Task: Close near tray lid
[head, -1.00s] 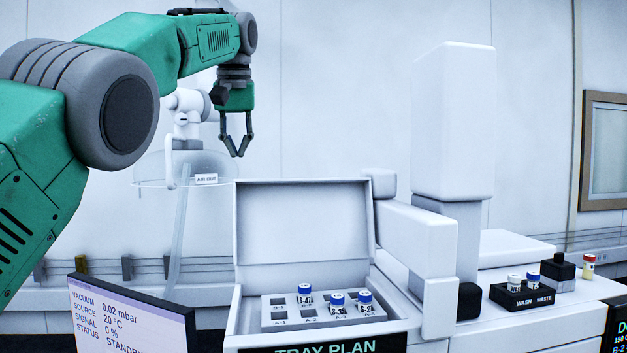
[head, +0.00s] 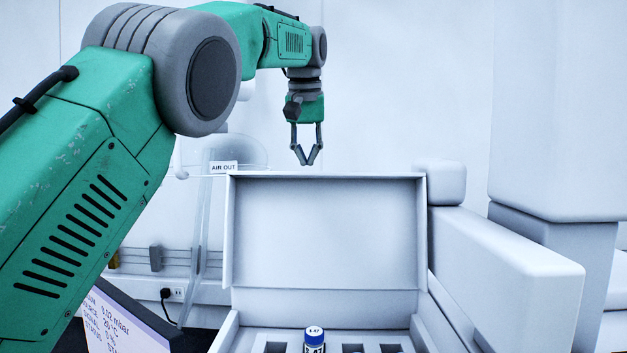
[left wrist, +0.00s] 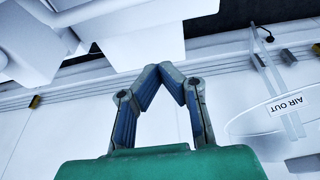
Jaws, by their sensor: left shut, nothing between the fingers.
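The near tray's lid (head: 325,232) stands open and upright at the back of the white tray (head: 222,335) in the head view. My left gripper (head: 306,162) is shut and empty, fingers pointing down, just above the lid's top edge in the picture. I cannot tell from the head view whether it is behind the lid or over it. In the left wrist view the fingertips (left wrist: 159,68) meet with nothing between them. A blue-capped vial (head: 314,340) stands in the rack in the tray, cut off by the lower edge. My right gripper is not in view.
A white block-like arm (head: 510,275) of the instrument stands close to the right of the lid. A clear vessel labelled AIR OUT (head: 223,167) is behind on the left. A status screen (head: 115,325) is at lower left.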

